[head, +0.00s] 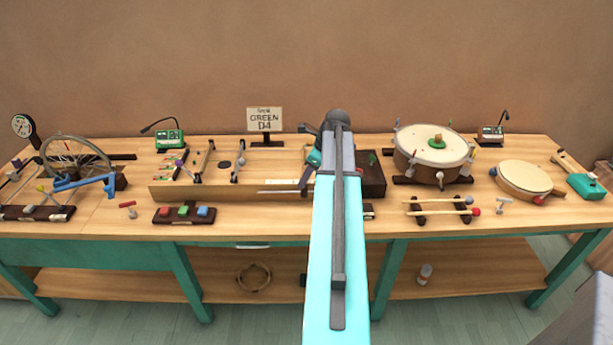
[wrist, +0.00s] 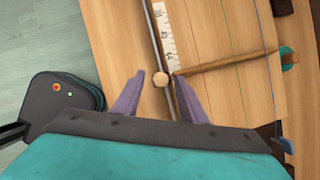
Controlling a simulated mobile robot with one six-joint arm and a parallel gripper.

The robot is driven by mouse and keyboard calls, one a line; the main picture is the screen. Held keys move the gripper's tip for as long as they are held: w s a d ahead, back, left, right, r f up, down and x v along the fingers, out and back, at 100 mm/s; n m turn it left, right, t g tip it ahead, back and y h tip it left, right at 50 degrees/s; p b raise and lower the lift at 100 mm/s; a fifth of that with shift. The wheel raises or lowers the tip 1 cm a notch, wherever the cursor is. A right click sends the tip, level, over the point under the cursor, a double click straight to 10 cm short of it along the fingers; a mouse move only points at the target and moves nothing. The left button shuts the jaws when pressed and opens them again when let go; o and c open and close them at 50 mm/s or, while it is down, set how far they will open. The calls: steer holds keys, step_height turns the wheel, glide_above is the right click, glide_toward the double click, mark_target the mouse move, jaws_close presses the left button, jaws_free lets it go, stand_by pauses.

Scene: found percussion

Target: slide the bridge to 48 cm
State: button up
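The bridge (wrist: 225,61) shows in the wrist view as a slim wooden bar lying across the board and its thin strings, with a teal piece near its far end. A round wooden knob (wrist: 160,80) is at its near end, over a metal rail. A white scale strip (wrist: 166,38) runs beside the rail; its marks are too small to read surely. My gripper (wrist: 160,76) is open, its two purple fingers on either side of the knob, with small gaps visible. In the head view my arm hides part of the long wooden sound box (head: 220,192) and most of my gripper.
The bench (head: 100,220) holds a bicycle wheel (head: 75,157) at left, a button box (head: 184,214) in front, and a large drum (head: 433,150) and smaller drum (head: 524,180) at right. A sign (head: 265,120) reading GREEN D4 stands behind the sound box.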

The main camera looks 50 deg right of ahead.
jaws_close()
steer(key=shift+r+p, duration=0.1)
steer(key=shift+p, duration=0.35)
stand_by(0.3)
jaws_free()
steer(key=shift+s, duration=0.1)
steer(key=b+v, duration=0.2)
steer(key=v, duration=1.1)
steer(key=shift+r, duration=0.3)
steer(key=shift+d, duration=0.15)
stand_by(0.4)
